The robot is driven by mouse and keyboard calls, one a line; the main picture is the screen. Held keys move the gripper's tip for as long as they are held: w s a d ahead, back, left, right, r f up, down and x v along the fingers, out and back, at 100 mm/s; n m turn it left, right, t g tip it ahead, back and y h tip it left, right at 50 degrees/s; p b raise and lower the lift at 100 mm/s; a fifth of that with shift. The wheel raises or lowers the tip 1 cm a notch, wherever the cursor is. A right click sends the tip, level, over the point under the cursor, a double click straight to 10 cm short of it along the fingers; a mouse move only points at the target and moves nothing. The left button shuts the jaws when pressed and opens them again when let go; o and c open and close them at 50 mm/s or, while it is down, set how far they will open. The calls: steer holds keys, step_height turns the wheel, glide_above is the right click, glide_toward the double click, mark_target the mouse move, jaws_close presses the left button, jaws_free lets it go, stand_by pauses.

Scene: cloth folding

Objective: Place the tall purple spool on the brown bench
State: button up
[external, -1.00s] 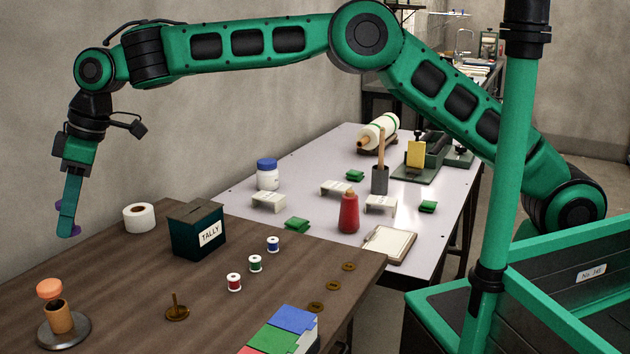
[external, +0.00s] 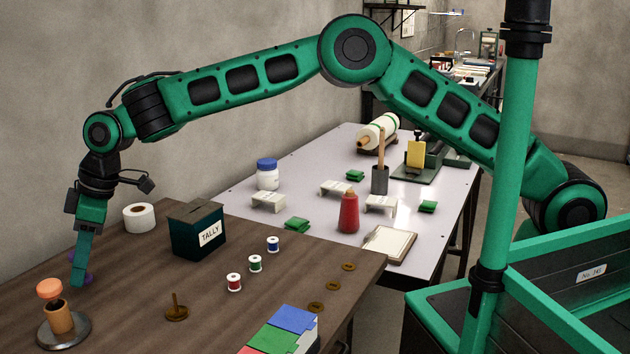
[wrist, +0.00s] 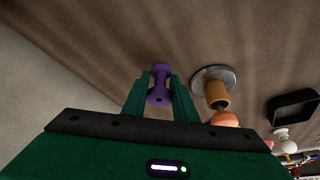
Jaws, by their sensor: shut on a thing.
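The purple spool (wrist: 159,84) is between the two fingers of my gripper (wrist: 160,98) in the wrist view. In the external view my gripper (external: 80,278) is low over the left part of the brown bench (external: 130,290), and only edges of the purple spool (external: 88,281) show beside the fingers. My gripper is shut on the spool. The spool is close to the bench top; I cannot tell whether it touches it.
A tan spool with an orange top (external: 58,318) stands on a grey disc just in front of my gripper. A white tape roll (external: 139,217), a dark TALLY box (external: 197,230), small thread spools (external: 234,282) and a brass spindle (external: 177,308) are on the bench. Bare wood lies between.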

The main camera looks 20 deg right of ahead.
steer(key=shift+f, duration=1.15)
steer(key=shift+f, duration=0.1)
steer(key=o, duration=1.1)
steer(key=v, duration=1.2)
